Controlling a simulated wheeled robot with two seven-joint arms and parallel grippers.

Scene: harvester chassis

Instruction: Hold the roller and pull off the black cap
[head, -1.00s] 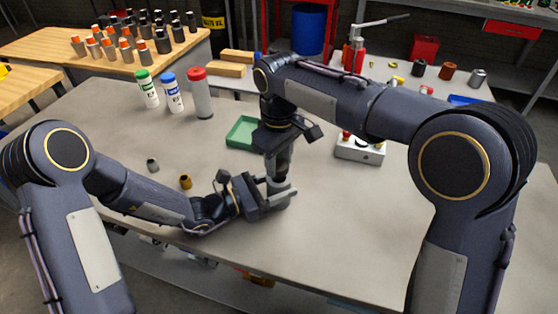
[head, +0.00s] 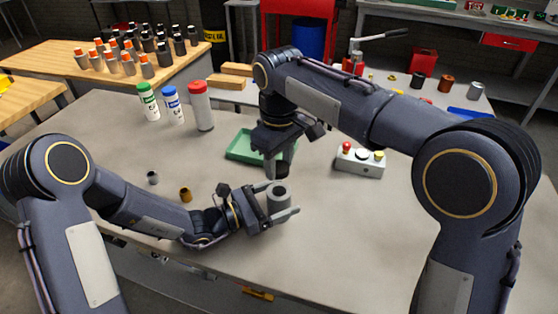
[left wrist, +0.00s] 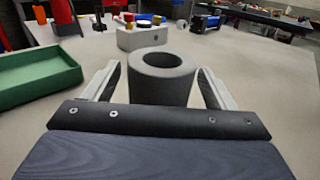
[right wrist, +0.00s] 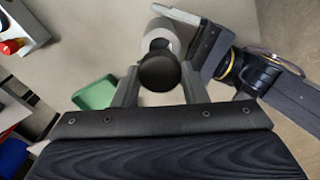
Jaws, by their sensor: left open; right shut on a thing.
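The grey roller (head: 278,200) stands upright on the table with an open round hole in its top, also seen in the left wrist view (left wrist: 158,80). My left gripper (head: 286,201) is open, its fingers on either side of the roller, with gaps beside it in the left wrist view (left wrist: 158,88). My right gripper (right wrist: 160,84) is shut on the black cap (right wrist: 160,71), which is off the roller. In the head view, the cap (head: 281,169) hangs just behind and above the roller, partly hidden by my right gripper.
A green tray (head: 239,147) lies behind the grippers. A button box (head: 360,164) is to the right. Capped bottles (head: 201,105) stand back left. A small grey part (head: 153,178) and a brass part (head: 186,195) lie left. The table's right front is clear.

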